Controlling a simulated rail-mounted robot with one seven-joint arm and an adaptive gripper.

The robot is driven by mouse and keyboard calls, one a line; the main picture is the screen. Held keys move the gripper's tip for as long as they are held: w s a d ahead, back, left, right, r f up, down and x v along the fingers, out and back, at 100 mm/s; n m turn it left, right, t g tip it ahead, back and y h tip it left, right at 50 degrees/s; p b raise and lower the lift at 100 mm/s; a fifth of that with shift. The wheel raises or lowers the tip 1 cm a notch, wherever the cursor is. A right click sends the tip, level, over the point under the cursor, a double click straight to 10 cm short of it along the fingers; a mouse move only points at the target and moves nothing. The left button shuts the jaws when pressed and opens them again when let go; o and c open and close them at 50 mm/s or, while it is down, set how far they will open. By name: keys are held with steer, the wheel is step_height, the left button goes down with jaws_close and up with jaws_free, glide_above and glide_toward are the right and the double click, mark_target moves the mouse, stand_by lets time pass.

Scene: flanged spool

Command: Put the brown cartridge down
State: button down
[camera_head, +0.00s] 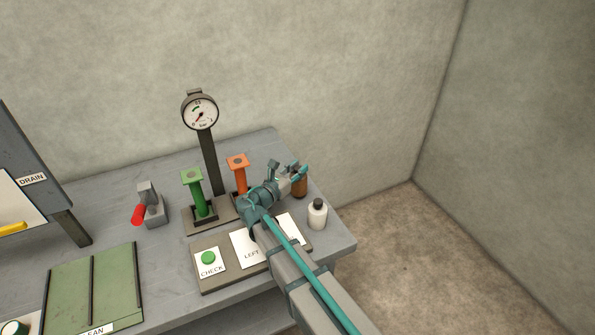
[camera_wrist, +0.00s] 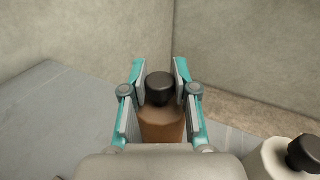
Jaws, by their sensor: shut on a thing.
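The brown cartridge (camera_head: 300,186) is at the right rear of the grey table, partly hidden by my gripper (camera_head: 287,172) in the head view. In the wrist view the brown cartridge (camera_wrist: 162,122) with its black cap stands upright between the two teal fingers of my gripper (camera_wrist: 160,85). The gripper is shut on its body. Whether its base touches the table cannot be told.
A white bottle with a black cap (camera_head: 317,213) stands close by on the right, also in the wrist view (camera_wrist: 270,162). Green (camera_head: 196,192) and orange (camera_head: 238,172) flanged spools and a gauge (camera_head: 200,113) stand to the left. The table's right edge is near.

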steer(key=shift+f, duration=0.75)
steer(key=shift+f, duration=0.1)
steer(key=c, duration=0.9)
jaws_free()
steer(key=b+v, duration=0.2)
steer(key=v, duration=1)
steer(key=shift+s, duration=0.1)
